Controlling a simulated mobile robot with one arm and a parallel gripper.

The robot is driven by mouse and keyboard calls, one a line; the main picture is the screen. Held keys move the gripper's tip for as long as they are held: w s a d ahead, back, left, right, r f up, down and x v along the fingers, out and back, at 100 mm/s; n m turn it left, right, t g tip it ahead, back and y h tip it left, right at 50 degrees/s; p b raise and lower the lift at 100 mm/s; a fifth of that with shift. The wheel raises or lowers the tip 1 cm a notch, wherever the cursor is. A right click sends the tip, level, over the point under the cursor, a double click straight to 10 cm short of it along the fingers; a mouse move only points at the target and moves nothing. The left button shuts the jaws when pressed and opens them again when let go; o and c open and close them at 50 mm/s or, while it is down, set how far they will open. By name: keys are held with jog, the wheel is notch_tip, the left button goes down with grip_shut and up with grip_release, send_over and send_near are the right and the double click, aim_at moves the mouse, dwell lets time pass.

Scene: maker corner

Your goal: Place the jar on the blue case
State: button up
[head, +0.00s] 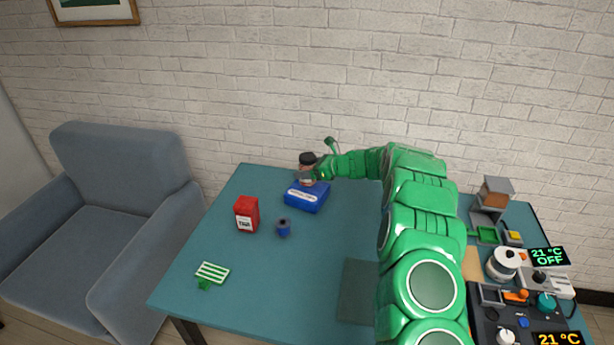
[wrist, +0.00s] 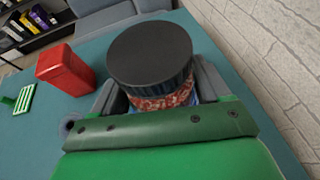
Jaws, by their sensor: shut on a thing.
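The jar (wrist: 150,60) has a black lid and reddish speckled contents. It is upright between the two fingers of my gripper (wrist: 157,98), which is shut on it. In the head view the jar (head: 307,158) is at the far side of the table, at the back part of the blue case (head: 305,198). My gripper (head: 308,172) reaches it from the right. The blue case lies flat with a white label on its front. The jar's base is partly hidden, so I cannot tell whether it touches the case.
A red box (head: 246,214) and a small blue spool (head: 283,228) stand in front of the case. A green-and-white striped item (head: 212,272) lies near the table's left front. Devices with displays (head: 548,257) crowd the right side. A brick wall rises behind the table (head: 250,288).

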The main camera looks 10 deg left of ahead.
jog(key=shift+f, duration=1.45)
jog(key=shift+f, duration=0.1)
jog(key=o, duration=1.3)
jog(key=shift+d, duration=0.1)
jog(key=v, duration=1.2)
jog(key=shift+s, duration=0.1)
